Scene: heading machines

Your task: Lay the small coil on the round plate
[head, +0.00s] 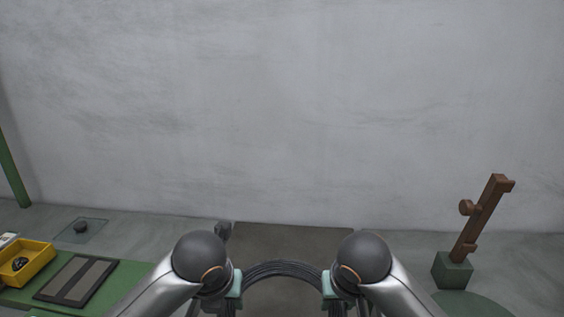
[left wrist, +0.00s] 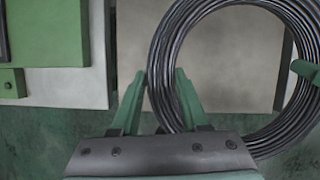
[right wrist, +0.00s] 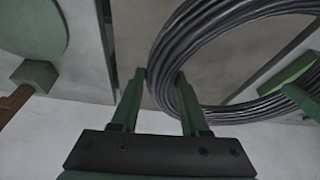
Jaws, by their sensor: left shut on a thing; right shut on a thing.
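The small coil (head: 283,268) is a ring of dark grey wire, held between my two grippers; only its upper arc shows in the head view. My left gripper (head: 236,287) is shut on the coil's left side, and the coil (left wrist: 238,140) passes between its fingers in the left wrist view. My right gripper (head: 329,287) is shut on the opposite side; the coil (right wrist: 215,30) runs between its fingers in the right wrist view. A green round plate (head: 475,304) is partly visible at the lower right, apart from the coil. It also shows in the right wrist view (right wrist: 33,28).
A brown post with pegs (head: 482,217) stands on a green block (head: 452,271) beside the round plate. At left, a green surface (head: 128,283) carries a yellow bin (head: 38,262) and a dark-framed panel (head: 75,280). A grey wall (head: 280,110) closes the back.

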